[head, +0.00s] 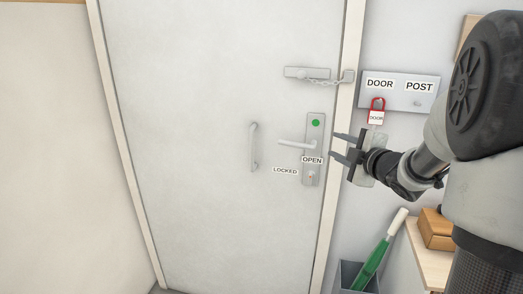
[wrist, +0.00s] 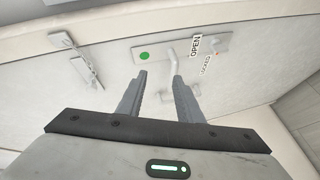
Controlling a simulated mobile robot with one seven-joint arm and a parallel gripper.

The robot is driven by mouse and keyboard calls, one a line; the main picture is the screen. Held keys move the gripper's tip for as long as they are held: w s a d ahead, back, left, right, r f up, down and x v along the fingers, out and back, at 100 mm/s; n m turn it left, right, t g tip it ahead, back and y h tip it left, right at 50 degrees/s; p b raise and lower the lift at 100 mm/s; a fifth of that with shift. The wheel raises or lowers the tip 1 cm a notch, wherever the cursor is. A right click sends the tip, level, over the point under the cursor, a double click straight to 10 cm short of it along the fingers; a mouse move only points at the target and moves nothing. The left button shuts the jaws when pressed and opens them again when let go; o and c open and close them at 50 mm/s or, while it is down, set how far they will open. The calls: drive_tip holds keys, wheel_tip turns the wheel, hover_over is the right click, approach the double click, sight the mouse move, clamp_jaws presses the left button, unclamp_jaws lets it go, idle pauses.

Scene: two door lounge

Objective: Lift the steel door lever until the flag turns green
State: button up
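The steel door lever (head: 293,144) sticks out to the left from an upright plate (head: 314,175) on the white door. It looks close to level. The round flag (head: 315,123) at the top of the plate is green; it also shows green in the wrist view (wrist: 144,55). My gripper (head: 336,145) is to the right of the plate, near the door frame, with its fingers pointing at the door. In the wrist view the fingers (wrist: 158,82) are apart with nothing between them. The lever (wrist: 171,52) lies beyond the fingertips, apparently untouched.
A door chain (head: 322,80) sits above the plate, and a pull handle (head: 254,147) is to its left. OPEN and LOCKED labels are by the plate. A bin (head: 352,274) and a small table (head: 427,255) stand at lower right.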

sight(294, 145)
wheel_tip(294, 145, down, 5)
drive_tip(key=a+n+y+b, duration=0.1)
drive_tip(key=a+n+y, duration=0.2)
drive_tip(key=n+y, duration=0.15)
drive_tip(key=shift+m, duration=0.25)
drive_tip(key=x, duration=1.6)
drive_tip(key=shift+w+a+r, duration=0.1)
drive_tip(key=shift+w+a, duration=0.1)
drive_tip(key=shift+w, duration=0.1)
drive_tip(key=shift+c, duration=0.4)
clamp_jaws()
